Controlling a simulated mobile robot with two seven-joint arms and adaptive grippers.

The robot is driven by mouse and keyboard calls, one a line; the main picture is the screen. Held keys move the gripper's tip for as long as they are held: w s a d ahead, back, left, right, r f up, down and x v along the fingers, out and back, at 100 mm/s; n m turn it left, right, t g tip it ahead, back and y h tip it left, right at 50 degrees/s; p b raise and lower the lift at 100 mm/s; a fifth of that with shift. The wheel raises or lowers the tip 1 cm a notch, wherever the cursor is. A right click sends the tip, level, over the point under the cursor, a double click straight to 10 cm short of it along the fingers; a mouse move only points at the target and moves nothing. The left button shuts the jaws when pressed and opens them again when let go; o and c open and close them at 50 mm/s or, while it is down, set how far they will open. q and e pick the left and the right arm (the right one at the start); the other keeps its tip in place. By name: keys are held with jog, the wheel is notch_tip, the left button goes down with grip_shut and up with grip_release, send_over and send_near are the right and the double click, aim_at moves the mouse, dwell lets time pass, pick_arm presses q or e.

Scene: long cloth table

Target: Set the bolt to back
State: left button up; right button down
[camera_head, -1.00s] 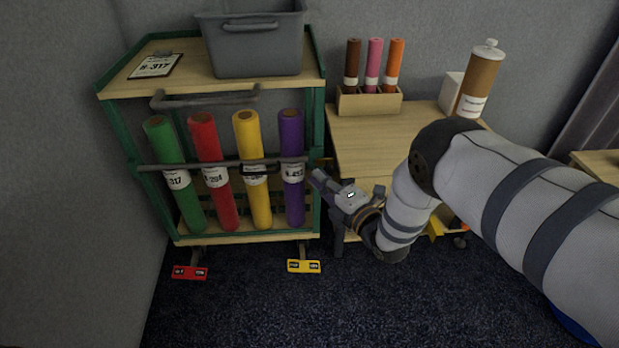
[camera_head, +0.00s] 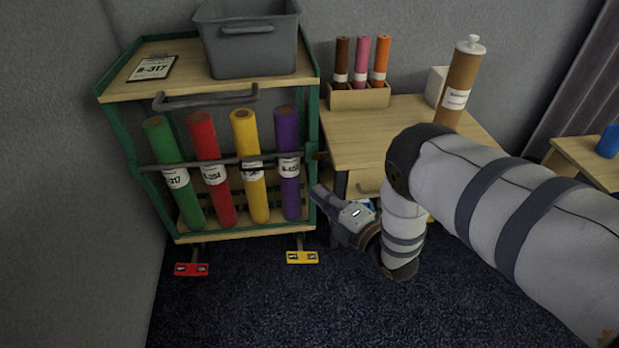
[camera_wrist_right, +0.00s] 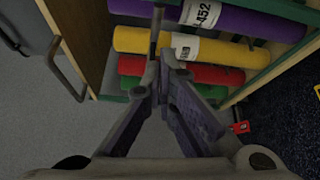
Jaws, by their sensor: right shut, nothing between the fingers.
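Several cloth bolts stand leaning in the green-framed cart: a green bolt (camera_head: 172,175), a red bolt (camera_head: 211,170), a yellow bolt (camera_head: 249,165) and a purple bolt (camera_head: 287,160). A grey bar (camera_head: 222,161) runs across their front. I cannot tell which part the task calls the bolt. My right gripper (camera_head: 317,191) is beside the cart's right front post, low and right of the purple bolt. In the right wrist view my right gripper (camera_wrist_right: 160,66) is shut and empty, with the bolts beyond it. My left gripper is not in view.
The cart top holds a grey bin (camera_head: 250,45) and a clipboard (camera_head: 152,67). Red (camera_head: 191,269) and yellow (camera_head: 302,257) pedals are at its base. A wooden desk (camera_head: 400,128) with small rolls (camera_head: 361,62) stands right of it. The carpet in front is clear.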

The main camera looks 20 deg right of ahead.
jog(key=v, duration=0.2)
jog(key=shift+s, duration=0.35)
